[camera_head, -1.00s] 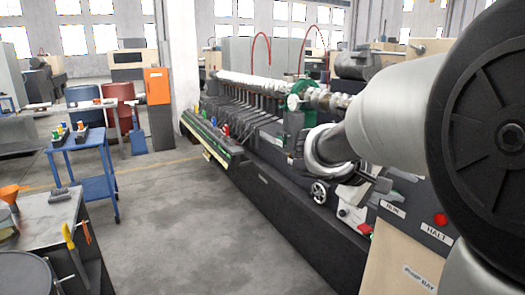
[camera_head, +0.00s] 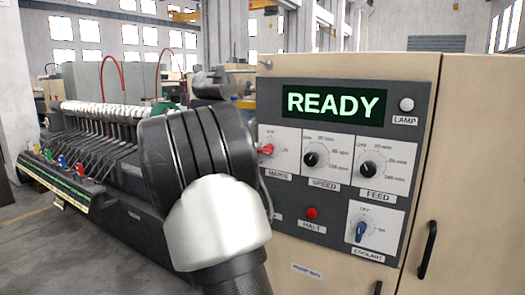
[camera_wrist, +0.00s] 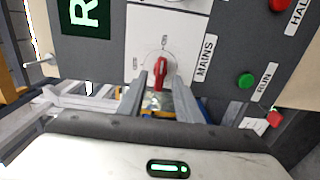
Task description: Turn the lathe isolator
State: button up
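The lathe's isolator is the red knob marked MAINS (camera_head: 266,150), on the grey control panel (camera_head: 282,230). My gripper (camera_wrist: 160,82) is open, with one finger on each side of the knob's lower end. A gap shows between the handle and each finger; contact cannot be told. In the head view my fingers are hidden behind my arm.
The panel's display (camera_head: 336,103) reads READY in green. SPEED (camera_head: 316,155) and FEED (camera_head: 373,170) knobs, a red HALT button (camera_head: 311,212) and a blue COOLANT knob (camera_head: 361,231) sit close by. A green RUN button (camera_wrist: 246,80) is near the gripper.

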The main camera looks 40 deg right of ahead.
aim_at(261, 152)
jog(key=x, duration=0.5)
grip_shut()
